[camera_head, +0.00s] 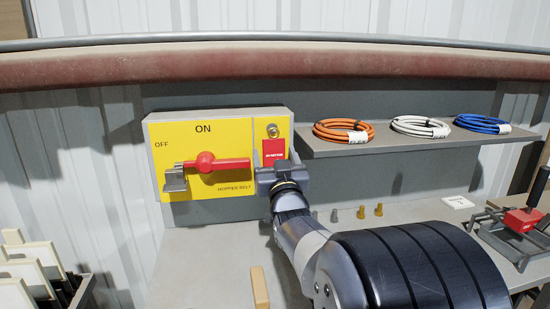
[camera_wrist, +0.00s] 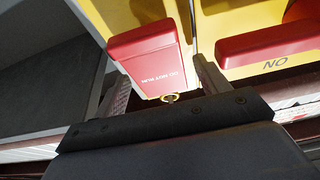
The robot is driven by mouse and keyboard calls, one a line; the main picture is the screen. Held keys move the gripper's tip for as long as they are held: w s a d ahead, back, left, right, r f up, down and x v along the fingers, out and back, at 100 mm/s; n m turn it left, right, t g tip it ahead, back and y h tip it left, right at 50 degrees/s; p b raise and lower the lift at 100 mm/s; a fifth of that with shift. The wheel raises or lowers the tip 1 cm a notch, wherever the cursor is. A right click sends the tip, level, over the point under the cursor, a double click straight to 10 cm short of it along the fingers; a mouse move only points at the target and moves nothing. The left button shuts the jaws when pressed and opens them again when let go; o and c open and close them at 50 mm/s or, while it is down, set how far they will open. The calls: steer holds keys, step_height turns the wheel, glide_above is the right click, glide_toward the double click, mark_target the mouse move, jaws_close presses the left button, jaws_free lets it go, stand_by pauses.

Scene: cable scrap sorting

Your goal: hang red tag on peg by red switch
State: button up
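The red tag (camera_head: 274,148), with white lettering, is upright in front of the yellow switch panel (camera_head: 220,130), just below a brass peg (camera_head: 272,130). In the wrist view, which is upside down, the tag (camera_wrist: 150,58) lies between my fingers with a brass ring (camera_wrist: 170,98) at its edge. I cannot tell whether the ring is around the peg. My gripper (camera_head: 275,160) is at the tag from below, one finger on each side. Its fingers (camera_wrist: 160,78) look apart, with gaps beside the tag. The red switch handle (camera_head: 225,163) points right.
A shelf (camera_head: 350,145) at the right holds orange (camera_head: 343,130), white (camera_head: 420,126) and blue (camera_head: 482,124) cable coils. Small pegs (camera_head: 361,212) stand on the bench (camera_head: 215,245). A red-handled tool (camera_head: 522,219) is at the far right. White panels (camera_head: 30,265) stand at the lower left.

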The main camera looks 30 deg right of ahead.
steer(key=shift+o, duration=0.2)
steer(key=b+v, duration=0.1)
steer(key=v, duration=1)
steer(key=shift+w, duration=0.1)
steer(key=p+x, duration=0.1)
steer(key=x, duration=0.9)
steer(key=shift+w+d+r, duration=0.1)
steer(key=shift+w, duration=0.1)
steer(key=shift+w+r, duration=0.2)
steer(key=shift+s+p, duration=0.2)
steer(key=shift+p, duration=0.35)
steer(key=shift+f, duration=0.1)
